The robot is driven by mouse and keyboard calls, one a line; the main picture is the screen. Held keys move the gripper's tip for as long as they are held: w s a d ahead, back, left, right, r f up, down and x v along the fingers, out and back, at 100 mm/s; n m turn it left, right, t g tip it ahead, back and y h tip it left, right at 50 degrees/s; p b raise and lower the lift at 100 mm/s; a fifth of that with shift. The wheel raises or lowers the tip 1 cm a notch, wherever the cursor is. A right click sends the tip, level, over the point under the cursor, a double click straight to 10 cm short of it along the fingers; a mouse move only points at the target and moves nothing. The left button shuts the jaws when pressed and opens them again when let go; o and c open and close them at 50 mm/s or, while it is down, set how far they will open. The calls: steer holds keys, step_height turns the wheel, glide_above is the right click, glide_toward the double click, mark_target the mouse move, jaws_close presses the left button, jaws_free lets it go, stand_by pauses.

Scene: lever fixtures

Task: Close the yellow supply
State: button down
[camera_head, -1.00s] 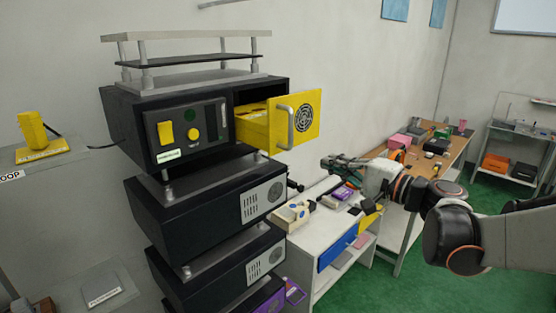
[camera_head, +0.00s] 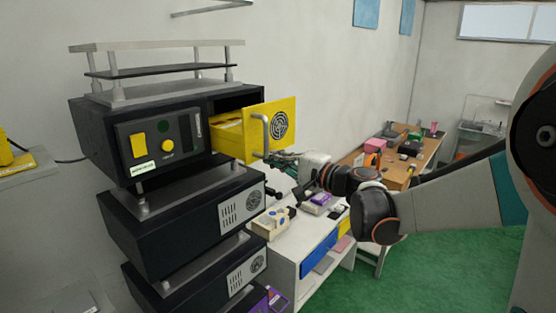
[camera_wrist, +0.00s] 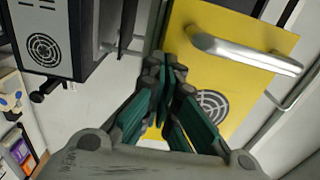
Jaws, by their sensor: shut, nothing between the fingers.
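The yellow supply drawer (camera_head: 270,130) is pulled out of the top black unit (camera_head: 100,135) and stands open, with yellow contents showing inside. Its front has a grey bar handle (camera_head: 259,132) and a round dark vent. My gripper (camera_head: 262,157) is shut and empty, close to the lower edge of the drawer front. In the wrist view my gripper (camera_wrist: 166,62) overlaps the yellow front (camera_wrist: 240,95), beside the silver handle (camera_wrist: 245,52). I cannot tell whether the fingertips touch the front.
More black units (camera_head: 185,225) are stacked below. A white bench (camera_head: 300,245) with a blue drawer (camera_head: 319,255) stands below my gripper. A wooden table (camera_head: 400,165) with several items is further back. Green floor (camera_head: 440,265) is open at the right.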

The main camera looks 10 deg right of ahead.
steer(key=b+x, duration=0.2)
steer(key=x, duration=1)
steer(key=shift+w+a+f+b, duration=0.1)
steer(key=shift+w+a+b, duration=0.1)
steer(key=shift+w+b, duration=0.2)
steer(key=shift+w+a, duration=0.25)
